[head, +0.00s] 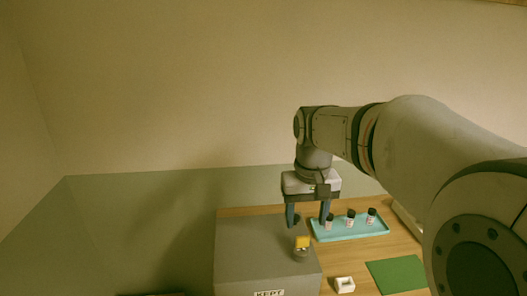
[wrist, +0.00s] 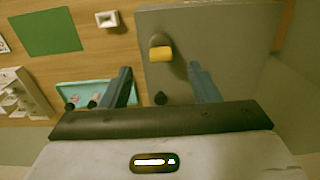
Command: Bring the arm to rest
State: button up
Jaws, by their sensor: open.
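In the wrist view my gripper (wrist: 160,70) is also open. A dark-capped bottle (wrist: 160,98) stands on the box as well, partly hidden by a finger in the head view.
A teal tray (head: 350,235) with several dark-capped bottles lies right of the box on the wooden table. A small white square holder (head: 344,284) and a green mat (head: 396,274) lie in front of it. A white rack (wrist: 20,95) shows at the wrist view's left edge.

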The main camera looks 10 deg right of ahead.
jog(key=s+f+t, duration=0.1)
jog(key=s+f, duration=0.2)
jog(key=s, duration=0.3)
jog(key=s+f+t, duration=0.2)
jog(key=s, duration=0.5)
jog(key=shift+s+d+f, duration=0.3)
jog(key=shift+d+f, duration=0.05)
jog(key=shift+f, duration=0.05)
